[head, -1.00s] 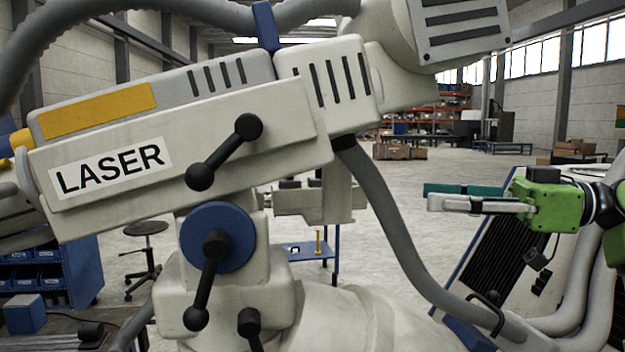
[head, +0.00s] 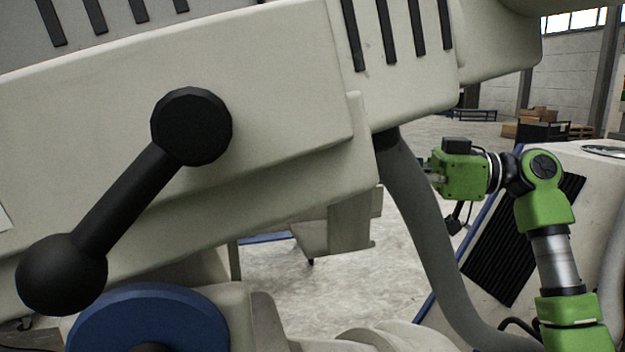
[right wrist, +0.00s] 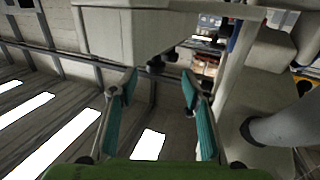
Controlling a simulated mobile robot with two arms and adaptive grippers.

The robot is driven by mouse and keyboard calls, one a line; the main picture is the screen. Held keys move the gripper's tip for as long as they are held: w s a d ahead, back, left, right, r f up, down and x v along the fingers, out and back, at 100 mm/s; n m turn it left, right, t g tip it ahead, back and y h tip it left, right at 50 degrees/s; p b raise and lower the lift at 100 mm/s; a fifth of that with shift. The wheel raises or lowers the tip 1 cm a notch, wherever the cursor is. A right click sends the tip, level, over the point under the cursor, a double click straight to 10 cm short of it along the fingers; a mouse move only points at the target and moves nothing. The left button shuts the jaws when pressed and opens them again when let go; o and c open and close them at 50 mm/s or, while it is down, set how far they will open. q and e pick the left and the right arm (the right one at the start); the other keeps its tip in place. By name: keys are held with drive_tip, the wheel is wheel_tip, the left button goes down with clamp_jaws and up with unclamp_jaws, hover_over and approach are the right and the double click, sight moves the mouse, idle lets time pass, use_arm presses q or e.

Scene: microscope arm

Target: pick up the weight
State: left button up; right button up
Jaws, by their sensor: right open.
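No part is clearly marked as the weight. A pale block (head: 350,225) sits below the big arm of the microscope (head: 270,140) in the head view; I cannot tell whether it is the weight. My right gripper (right wrist: 158,100) is open and empty in the right wrist view, its teal pads apart. A pale boxy part (right wrist: 135,38) is beyond its fingertips, with a gap between. In the head view my green right gripper body shows right of the grey hose (head: 420,220), which hides its fingers. My left gripper is not in view.
A black knobbed lever (head: 130,200) and a blue disc (head: 150,318) stand close in front on the left. A pale panel with a black grille (head: 520,240) is behind my right arm. Open floor (head: 300,285) shows between. A grey pipe (right wrist: 285,128) is at right in the right wrist view.

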drive_tip(key=a, duration=0.1)
drive_tip(key=w+a, duration=0.1)
drive_tip(key=a, duration=0.1)
drive_tip(key=shift+p, duration=0.4)
drive_tip(key=shift+a+p, duration=0.25)
drive_tip(key=shift+p, duration=0.05)
drive_tip(key=a+p, duration=0.1)
drive_tip(key=a, duration=0.1)
drive_tip(key=w+a+p, duration=0.1)
drive_tip(key=a, duration=0.1)
drive_tip(key=shift+a+p, duration=0.1)
drive_tip(key=shift+p, duration=0.3)
drive_tip(key=shift+a+f, duration=0.1)
drive_tip(key=shift+a, duration=0.1)
drive_tip(key=shift+d, duration=0.1)
drive_tip(key=shift+c, duration=0.8)
clamp_jaws()
drive_tip(key=shift+r, duration=0.2)
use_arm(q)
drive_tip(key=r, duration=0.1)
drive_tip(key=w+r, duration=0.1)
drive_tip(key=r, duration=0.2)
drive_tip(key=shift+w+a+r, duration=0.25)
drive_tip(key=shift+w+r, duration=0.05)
